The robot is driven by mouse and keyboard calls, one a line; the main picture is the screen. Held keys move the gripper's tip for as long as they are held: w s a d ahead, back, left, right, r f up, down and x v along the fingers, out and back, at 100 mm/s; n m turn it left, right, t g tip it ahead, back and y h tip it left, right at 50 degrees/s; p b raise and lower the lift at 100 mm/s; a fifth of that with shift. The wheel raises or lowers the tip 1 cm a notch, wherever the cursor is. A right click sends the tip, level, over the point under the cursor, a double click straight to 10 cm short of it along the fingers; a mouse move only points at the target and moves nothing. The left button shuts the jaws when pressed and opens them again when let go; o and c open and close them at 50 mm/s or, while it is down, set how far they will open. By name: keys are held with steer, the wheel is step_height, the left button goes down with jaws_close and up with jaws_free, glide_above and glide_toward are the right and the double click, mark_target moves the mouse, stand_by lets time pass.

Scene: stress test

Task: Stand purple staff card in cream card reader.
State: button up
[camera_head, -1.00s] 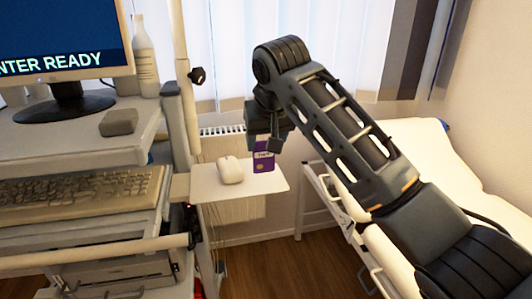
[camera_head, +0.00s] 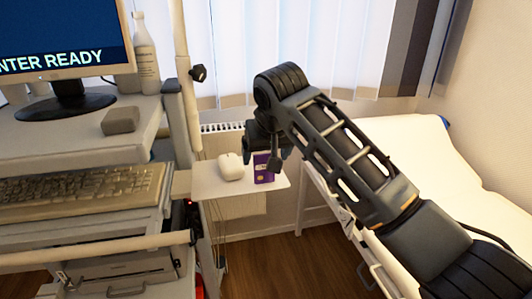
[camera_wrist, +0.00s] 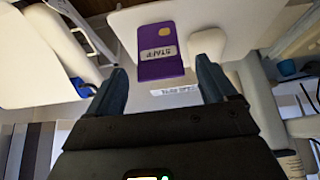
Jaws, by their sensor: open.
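The purple staff card (camera_head: 262,175), with a white label and a gold chip, is at the right side of a small white side tray and looks roughly upright. In the wrist view the card (camera_wrist: 160,42) shows its STAFF label upside down. My gripper (camera_head: 271,158) is open, close above the card and partly in front of it. In the wrist view my gripper's fingers (camera_wrist: 159,65) are spread, one on each side of the card's near end, with gaps visible. A small grey-beige block (camera_head: 121,120) on the monitor shelf may be the card reader; its slot cannot be made out.
A white mouse (camera_head: 231,167) lies left of the card on the side tray (camera_head: 212,184). A keyboard (camera_head: 80,186) and monitor (camera_head: 65,40) stand on the cart at left. A vertical pole (camera_head: 188,90) rises between cart and tray. A bed (camera_head: 400,150) is at right.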

steer(key=b+v, duration=0.1)
steer(key=v, duration=1.1)
steer(key=shift+r, duration=0.15)
